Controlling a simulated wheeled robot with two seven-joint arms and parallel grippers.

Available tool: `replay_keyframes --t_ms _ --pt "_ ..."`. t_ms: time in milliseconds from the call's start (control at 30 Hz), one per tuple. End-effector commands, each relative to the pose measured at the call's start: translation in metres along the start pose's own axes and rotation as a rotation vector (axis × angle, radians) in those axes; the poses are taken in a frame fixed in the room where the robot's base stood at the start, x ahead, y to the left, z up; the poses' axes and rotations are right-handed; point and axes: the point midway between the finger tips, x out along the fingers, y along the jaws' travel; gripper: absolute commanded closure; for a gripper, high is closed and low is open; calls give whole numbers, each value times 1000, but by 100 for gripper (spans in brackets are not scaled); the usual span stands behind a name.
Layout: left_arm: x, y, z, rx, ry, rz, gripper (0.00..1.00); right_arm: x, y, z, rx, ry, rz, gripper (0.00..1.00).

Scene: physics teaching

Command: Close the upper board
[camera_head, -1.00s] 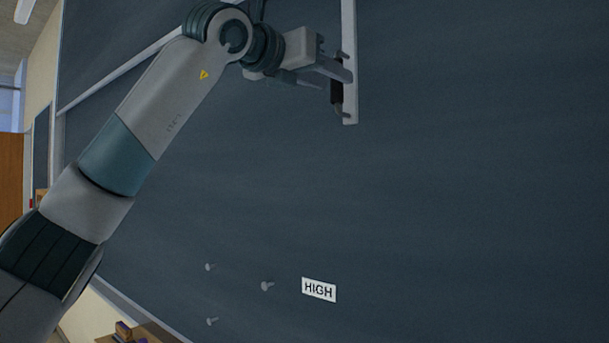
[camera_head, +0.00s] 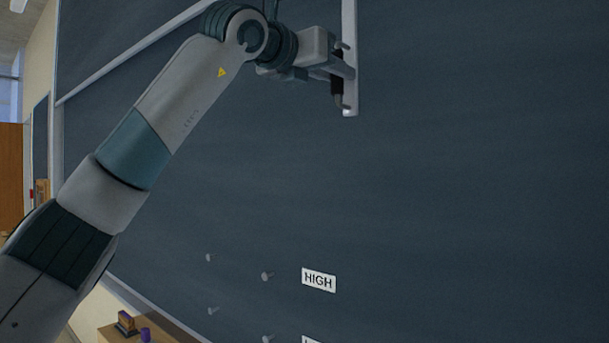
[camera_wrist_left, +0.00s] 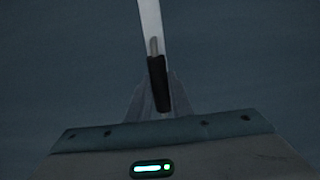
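The dark chalkboard (camera_head: 450,180) fills most of the head view. A pale upright frame strip (camera_head: 350,22) with a black handle (camera_head: 337,88) is at its top middle. The handle also shows in the left wrist view (camera_wrist_left: 157,82), centred above the gripper body, with the pale strip behind it. My left gripper (camera_head: 345,62) is at the handle, its fingers overlapping the handle's upper part. Whether the fingers press on the handle is hidden. My right gripper is out of view.
A white "HIGH" label (camera_head: 319,280) and several small pegs (camera_head: 266,276) are low on the board. A second label is cut off at the bottom edge. A wooden table (camera_head: 165,332) with small objects stands at lower left. The board's middle and right are clear.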

Motion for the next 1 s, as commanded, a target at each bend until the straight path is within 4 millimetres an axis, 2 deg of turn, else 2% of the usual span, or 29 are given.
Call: replay_keyframes --t_ms 333,1000 --pt "0 0 6 0 -1 0 100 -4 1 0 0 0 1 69" --pt "-1 0 57 0 -4 1 100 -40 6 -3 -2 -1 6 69"
